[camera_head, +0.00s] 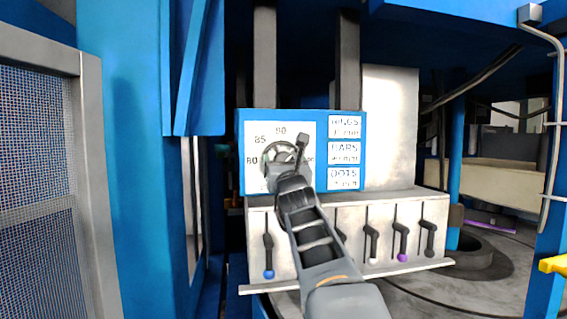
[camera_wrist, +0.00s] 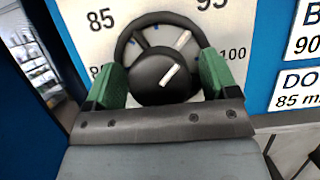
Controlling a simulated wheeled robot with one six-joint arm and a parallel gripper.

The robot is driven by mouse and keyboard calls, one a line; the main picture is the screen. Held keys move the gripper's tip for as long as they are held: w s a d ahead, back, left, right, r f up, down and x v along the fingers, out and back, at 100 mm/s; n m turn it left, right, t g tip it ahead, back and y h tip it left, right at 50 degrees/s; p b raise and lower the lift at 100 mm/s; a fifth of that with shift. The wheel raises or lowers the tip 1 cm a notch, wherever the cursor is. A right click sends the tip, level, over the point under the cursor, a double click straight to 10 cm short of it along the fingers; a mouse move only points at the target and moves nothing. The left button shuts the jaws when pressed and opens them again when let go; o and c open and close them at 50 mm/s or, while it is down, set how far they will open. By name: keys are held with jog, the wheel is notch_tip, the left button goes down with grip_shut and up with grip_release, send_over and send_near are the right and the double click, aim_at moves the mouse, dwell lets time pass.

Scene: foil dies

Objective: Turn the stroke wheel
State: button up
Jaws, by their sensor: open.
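The stroke wheel (camera_wrist: 154,23) is a dark ring with spokes and a round black hub, mounted on a white dial plate with numbers such as 85 and 100. A white mark on the hub slants toward the upper right in the wrist view. In the head view the wheel (camera_head: 268,151) is partly hidden by my gripper (camera_head: 286,160). In the wrist view my gripper (camera_wrist: 163,80) is open, with one green finger on each side of the hub, over the lower part of the wheel. I cannot tell whether either finger touches it.
A blue panel (camera_head: 240,120) carries the dial and white labels (camera_head: 344,153) reading RINGS, EARS and DOTS. Below is a grey box with several slotted levers, one blue-tipped (camera_head: 268,272), one purple-tipped (camera_head: 402,257). A blue column (camera_head: 145,150) and mesh guard (camera_head: 40,170) stand at left.

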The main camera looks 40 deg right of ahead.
jog(key=c, duration=0.9)
jog(key=shift+n+y, duration=0.3)
jog(key=shift+n, duration=0.2)
jog(key=n+y, duration=0.2)
jog(key=n, duration=0.2)
jog(key=shift+d+t+p, duration=0.1)
jog(key=shift+t+p, duration=0.3)
jog(key=n+y, duration=0.1)
jog(key=n, duration=0.2)
jog(key=n+y, duration=0.2)
jog(key=n, duration=0.2)
jog(key=shift+y, duration=0.3)
jog(key=shift+n, duration=0.4)
jog(key=o, duration=0.9)
